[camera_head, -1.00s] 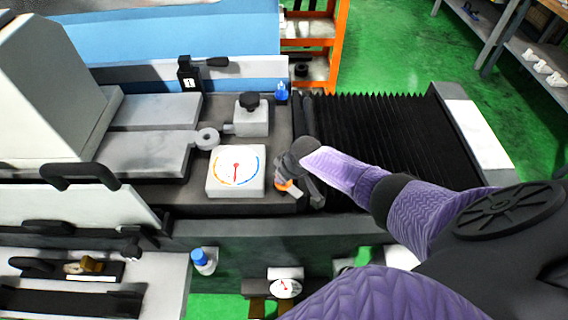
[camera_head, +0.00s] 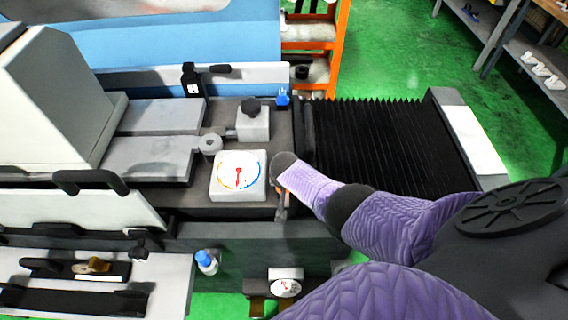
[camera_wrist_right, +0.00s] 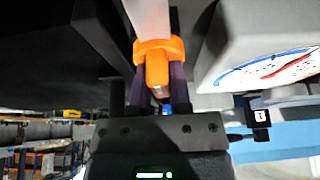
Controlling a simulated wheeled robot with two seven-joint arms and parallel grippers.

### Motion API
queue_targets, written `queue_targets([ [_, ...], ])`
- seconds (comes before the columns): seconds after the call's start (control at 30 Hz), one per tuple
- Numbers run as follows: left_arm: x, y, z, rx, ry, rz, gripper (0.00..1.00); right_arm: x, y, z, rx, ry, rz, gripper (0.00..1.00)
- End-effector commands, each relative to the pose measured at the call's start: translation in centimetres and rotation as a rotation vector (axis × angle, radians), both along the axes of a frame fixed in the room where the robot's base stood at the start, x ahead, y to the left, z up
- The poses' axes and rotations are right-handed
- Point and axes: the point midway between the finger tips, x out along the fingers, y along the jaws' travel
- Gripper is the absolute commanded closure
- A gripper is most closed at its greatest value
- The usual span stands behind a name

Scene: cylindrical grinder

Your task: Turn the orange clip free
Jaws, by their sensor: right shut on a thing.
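The orange clip (camera_wrist_right: 153,62) shows in the right wrist view, around the end of a pale bar or rod, with an orange tab towards the camera. My right gripper (camera_wrist_right: 158,82) is shut on it, with one dark finger on each side of the tab. In the head view my right gripper (camera_head: 282,205) is edge-on beside the white dial block (camera_head: 222,188), at the front edge of the machine bed. My wrist hides most of the clip there. My left gripper is not in view.
The white dial block is close to my right gripper, also in the right wrist view (camera_wrist_right: 222,62). Black ribbed bellows (camera_head: 380,140) lie to the right. A grey block with a black knob (camera_head: 252,120) and a blue bottle (camera_head: 282,97) stand behind. A blue-capped bottle (camera_head: 206,262) stands in front.

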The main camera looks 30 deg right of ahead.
Motion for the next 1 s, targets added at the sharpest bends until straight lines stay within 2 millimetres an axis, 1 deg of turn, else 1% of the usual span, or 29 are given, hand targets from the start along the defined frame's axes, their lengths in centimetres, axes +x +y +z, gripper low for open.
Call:
queue_targets([
  [0.2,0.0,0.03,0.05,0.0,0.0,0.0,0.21,0.15,-0.02,0.14,0.0,-0.003,-0.038,1.0],
  [0.63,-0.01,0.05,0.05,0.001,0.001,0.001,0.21,0.17,-0.06,0.16,-0.001,-0.005,-0.045,1.0],
  [0.67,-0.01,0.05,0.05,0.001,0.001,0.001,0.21,0.17,-0.06,0.16,-0.001,-0.005,-0.045,0.72],
  [0.7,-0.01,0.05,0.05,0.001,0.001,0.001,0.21,0.15,-0.06,0.15,0.0,-0.005,-0.045,0.64],
  [0.77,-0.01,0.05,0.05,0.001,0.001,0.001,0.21,0.13,-0.05,0.13,-0.001,-0.004,-0.044,0.51],
  [0.8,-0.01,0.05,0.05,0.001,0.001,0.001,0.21,0.12,-0.04,0.12,-0.001,-0.003,-0.044,0.43],
  [0.83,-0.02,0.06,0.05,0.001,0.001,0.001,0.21,0.11,-0.05,0.11,-0.001,-0.003,-0.044,0.41],
  [1.0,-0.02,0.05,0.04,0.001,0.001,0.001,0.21,0.06,-0.03,0.07,-0.001,-0.002,-0.043,0.41],
])
